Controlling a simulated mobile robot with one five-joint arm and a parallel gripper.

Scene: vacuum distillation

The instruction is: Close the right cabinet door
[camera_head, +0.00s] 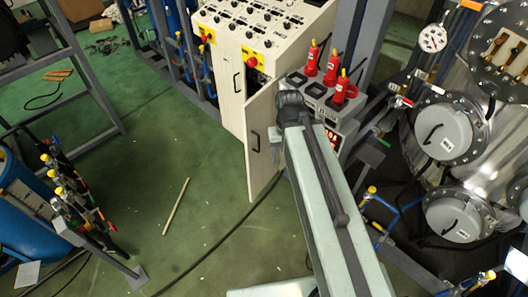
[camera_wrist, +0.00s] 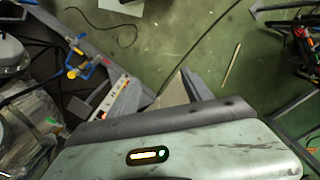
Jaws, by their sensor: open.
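The cabinet (camera_head: 235,30) is cream, with a sloped panel of knobs and yellow switches. Its right door (camera_head: 262,150), a pale panel with a dark handle, stands swung out, its right edge partly covered by my arm. In the wrist view a beige panel that looks like the door (camera_wrist: 172,93) shows between my dark fingers, nearer the right one. My gripper (camera_wrist: 137,95) is open, its fingers apart. I cannot tell whether it touches the door. In the head view my arm reaches up to the door's top corner and hides the fingers.
A grey unit with red bottles (camera_head: 328,75) stands right of the door. A steel vessel with round hatches (camera_head: 450,130) fills the right. A valve rack (camera_head: 75,195) is at the left.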

